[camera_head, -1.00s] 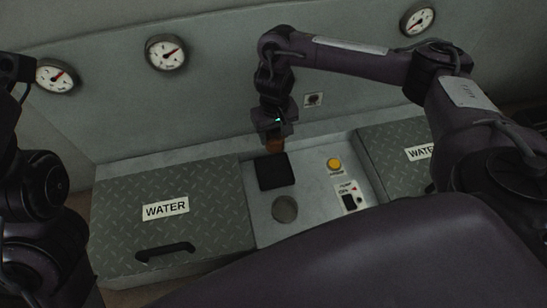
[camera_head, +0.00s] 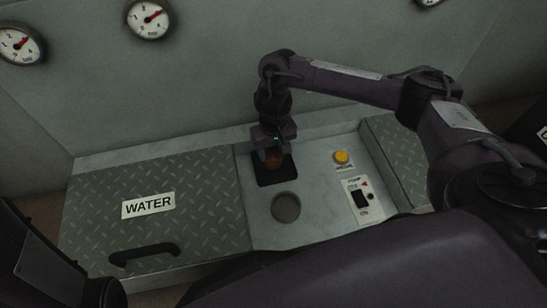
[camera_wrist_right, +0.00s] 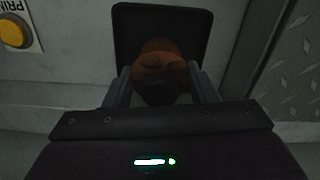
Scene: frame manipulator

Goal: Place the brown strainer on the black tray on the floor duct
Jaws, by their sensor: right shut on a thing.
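The brown strainer (camera_head: 274,158) is between the fingers of my right gripper (camera_head: 273,154), at the black tray (camera_head: 277,178) in the head view. In the right wrist view the strainer (camera_wrist_right: 160,68) sits between the two fingers of my right gripper (camera_wrist_right: 163,88), which is shut on it. The black tray (camera_wrist_right: 186,20) lies behind and under the strainer in that view. I cannot tell whether the strainer touches the tray. My left arm shows at the lower left of the head view, but its gripper is not visible.
A yellow button (camera_head: 342,157) and a pump switch panel (camera_head: 362,197) are right of the tray. A round hole (camera_head: 286,207) lies in front. A treadplate lid marked WATER (camera_head: 200,193) is at the left, with a black handle (camera_head: 145,254). A wall with gauges (camera_head: 148,19) rises behind.

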